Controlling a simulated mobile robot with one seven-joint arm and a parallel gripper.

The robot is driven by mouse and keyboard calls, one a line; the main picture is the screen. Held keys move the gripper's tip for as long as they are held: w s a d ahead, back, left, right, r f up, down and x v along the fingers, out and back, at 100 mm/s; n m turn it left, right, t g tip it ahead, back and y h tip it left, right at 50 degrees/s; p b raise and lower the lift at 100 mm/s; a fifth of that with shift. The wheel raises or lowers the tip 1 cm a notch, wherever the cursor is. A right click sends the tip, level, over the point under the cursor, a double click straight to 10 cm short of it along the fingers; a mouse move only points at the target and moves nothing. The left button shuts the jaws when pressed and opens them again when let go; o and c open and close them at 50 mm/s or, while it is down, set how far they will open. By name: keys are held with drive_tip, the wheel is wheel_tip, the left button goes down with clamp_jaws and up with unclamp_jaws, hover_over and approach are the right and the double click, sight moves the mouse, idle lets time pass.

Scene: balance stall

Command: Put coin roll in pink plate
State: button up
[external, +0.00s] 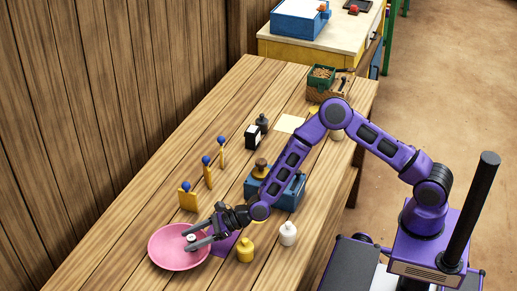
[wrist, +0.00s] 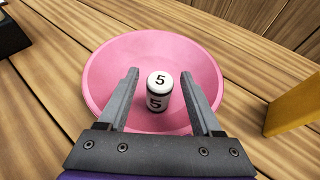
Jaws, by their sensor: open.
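The pink plate (external: 168,257) lies at the near left end of the wooden table, and it fills the middle of the wrist view (wrist: 115,62). The coin roll (wrist: 160,91) is a white cylinder with a dark band and the number 5 on it. It appears upright inside the plate, between my fingers. In the external view the coin roll (external: 191,237) is a small pale spot by the fingertips. My gripper (external: 190,240) is open over the plate, with a gap on both sides of the roll in the wrist view (wrist: 167,80).
A yellow weight (external: 246,250) and a white weight (external: 288,234) stand right of my gripper. Yellow posts with blue tops (external: 207,172) stand behind the plate. A blue scale (external: 288,194) is under my forearm.

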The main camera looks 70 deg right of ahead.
drive_tip(key=shift+r, duration=0.3)
drive_tip(key=p+v, duration=0.1)
drive_tip(key=v, duration=1.1)
drive_tip(key=shift+f, duration=0.2)
